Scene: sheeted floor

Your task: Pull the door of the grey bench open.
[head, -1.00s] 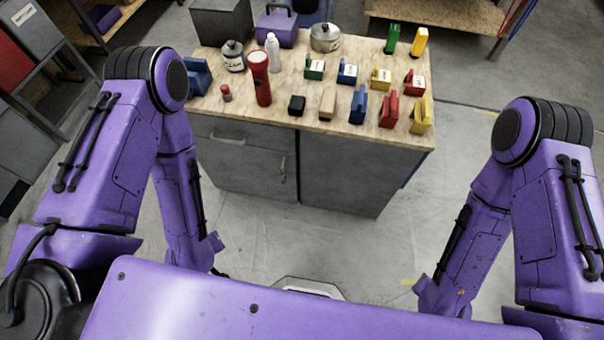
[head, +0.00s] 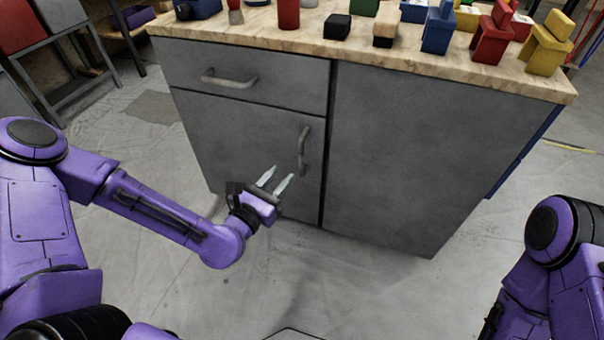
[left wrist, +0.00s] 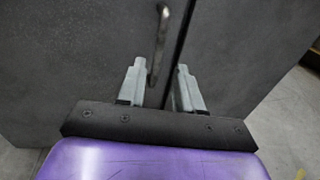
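The grey bench (head: 390,160) stands ahead with a wooden top. Its door (head: 235,140) is at the lower left, below a drawer, and looks closed. The door's vertical handle (head: 304,150) is near the door's right edge; it also shows in the left wrist view (left wrist: 158,40). My left gripper (head: 278,180) is in front of the door, a little below and left of the handle. Its two fingers are apart and empty. In the left wrist view the left gripper (left wrist: 160,75) points at the handle, whose lower end shows between the fingertips. My right gripper is not visible.
The drawer (head: 240,75) above the door has its own handle (head: 229,79). Several coloured blocks and a red cylinder (head: 288,12) stand on the wooden top (head: 390,55). The floor (head: 330,290) before the bench is clear. A rack (head: 70,45) stands at the far left.

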